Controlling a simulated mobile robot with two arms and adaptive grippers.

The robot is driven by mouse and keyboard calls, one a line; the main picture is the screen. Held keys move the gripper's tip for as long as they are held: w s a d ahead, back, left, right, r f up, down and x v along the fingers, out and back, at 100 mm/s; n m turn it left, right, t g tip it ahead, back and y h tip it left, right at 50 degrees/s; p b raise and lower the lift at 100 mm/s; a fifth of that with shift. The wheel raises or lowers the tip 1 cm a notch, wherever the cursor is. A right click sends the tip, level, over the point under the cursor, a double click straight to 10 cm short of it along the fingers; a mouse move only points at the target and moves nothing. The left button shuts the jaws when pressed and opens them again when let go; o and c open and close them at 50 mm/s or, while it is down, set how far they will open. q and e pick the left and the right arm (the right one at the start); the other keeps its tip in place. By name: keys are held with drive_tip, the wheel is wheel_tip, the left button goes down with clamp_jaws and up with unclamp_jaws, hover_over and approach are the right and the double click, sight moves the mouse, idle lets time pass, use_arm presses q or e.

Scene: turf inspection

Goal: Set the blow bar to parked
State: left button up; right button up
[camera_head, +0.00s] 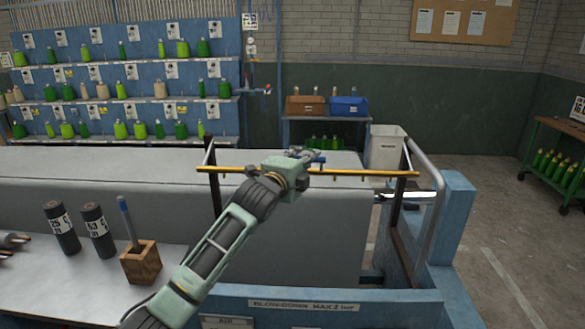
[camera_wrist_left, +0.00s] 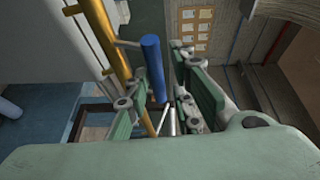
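The blow bar (camera_head: 365,173) is a long yellow bar held level across two dark upright posts above the grey conveyor. In the left wrist view the yellow bar (camera_wrist_left: 104,38) runs down the left side. A blue handle (camera_wrist_left: 152,66) on a thin metal stem stands out beside the bar. My left gripper (camera_head: 304,155) is at the middle of the bar and hides part of it. In the left wrist view my left gripper (camera_wrist_left: 165,100) has its fingers apart, with the blue handle between them; I cannot tell whether they touch it. My right gripper is not in view.
A blue frame labelled "BLOWDOWN" (camera_head: 303,305) and a curved metal rail (camera_head: 433,190) stand around the bar. A wooden block (camera_head: 140,266) and two dark cylinders (camera_head: 97,230) stand on the left worktop. A white bin (camera_head: 386,150) is behind.

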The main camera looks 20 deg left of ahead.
use_arm(q)
drive_tip(key=s+a, duration=0.1)
drive_tip(key=s, duration=0.8)
drive_tip(key=shift+s+r, duration=0.35)
drive_tip(key=shift+r, duration=0.05)
drive_tip(key=shift+a, duration=0.1)
